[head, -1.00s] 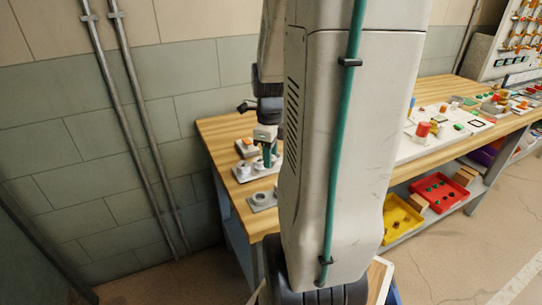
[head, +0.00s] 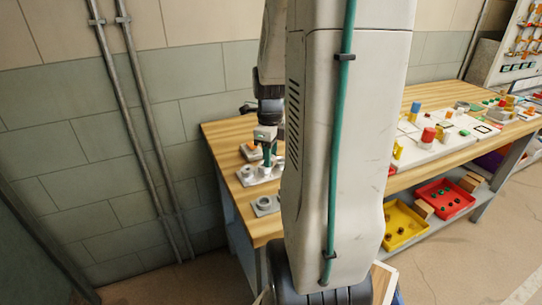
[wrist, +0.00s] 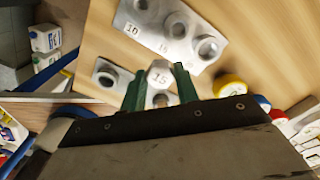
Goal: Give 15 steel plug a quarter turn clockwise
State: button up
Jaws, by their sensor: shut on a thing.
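The 15 steel plug (wrist: 160,75) is a pale grey piece with a faceted top marked "15", in the wrist view. My gripper (wrist: 159,82) has a green finger on each side of the plug and is shut on it. In the head view my gripper (head: 268,155) points down at a grey plate (head: 246,178) on the wooden bench. The fingers hide the sides of the plug, and I cannot tell how deep it sits.
A grey plate marked "10" (wrist: 133,30) with round sockets lies close by, and a yellow round piece (wrist: 230,87) is to the right in the wrist view. A grey plate with a ring (head: 265,204) lies nearer the bench's front. Yellow (head: 404,224) and red trays (head: 446,197) are on the lower shelf.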

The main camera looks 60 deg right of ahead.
jog(key=shift+w+d+f, duration=0.15)
jog(key=shift+w+d, duration=0.35)
jog(key=shift+w, duration=0.3)
jog(key=shift+w+d+f, duration=0.1)
jog(key=shift+w+d, duration=0.35)
jog(key=shift+w, duration=0.3)
jog(key=shift+w, duration=0.15)
jog(key=n, duration=0.9)
jog(key=shift+d+f, duration=0.1)
jog(key=shift+d, duration=0.05)
jog(key=shift+w+d+f, duration=0.1)
jog(key=shift+w+f, duration=0.1)
jog(key=shift+w, duration=0.1)
